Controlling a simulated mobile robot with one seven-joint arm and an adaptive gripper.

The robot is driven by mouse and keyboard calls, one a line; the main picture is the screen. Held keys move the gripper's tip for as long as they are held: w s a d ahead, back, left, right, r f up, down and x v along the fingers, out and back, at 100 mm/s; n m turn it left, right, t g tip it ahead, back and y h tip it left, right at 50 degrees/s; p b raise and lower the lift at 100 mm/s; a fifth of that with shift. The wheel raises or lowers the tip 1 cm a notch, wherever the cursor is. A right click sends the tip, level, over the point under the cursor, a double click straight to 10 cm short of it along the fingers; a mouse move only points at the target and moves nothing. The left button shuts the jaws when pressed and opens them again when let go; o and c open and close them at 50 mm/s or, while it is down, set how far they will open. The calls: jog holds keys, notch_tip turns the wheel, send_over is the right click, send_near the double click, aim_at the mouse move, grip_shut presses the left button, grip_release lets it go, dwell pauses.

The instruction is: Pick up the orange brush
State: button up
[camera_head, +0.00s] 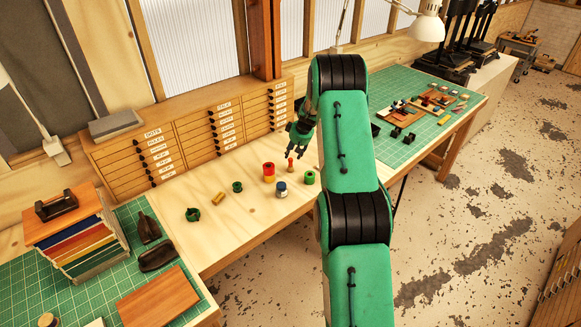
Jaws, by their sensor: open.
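A small upright orange item (290,166), which looks like the orange brush, stands on the wooden bench top, though it is too small to make out bristles. My gripper (296,156) is open and points down just above and slightly right of it. The fingers look empty. Whether the fingertips touch the item or are beside its top, I cannot tell from this view.
Close by stand a red and yellow cylinder (268,174), a blue and white jar (282,190) and a green roll (310,178). Further left are a tan cylinder (218,198) and green pieces (193,214). A wooden drawer cabinet (185,140) lines the back. The front bench strip is clear.

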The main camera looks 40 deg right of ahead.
aim_at(291, 159)
jog(key=shift+f, duration=0.1)
dwell(0.3)
jog(key=shift+p+x, duration=0.55)
jog(key=shift+x, duration=1.95)
jog(key=shift+s, duration=0.1)
grip_shut()
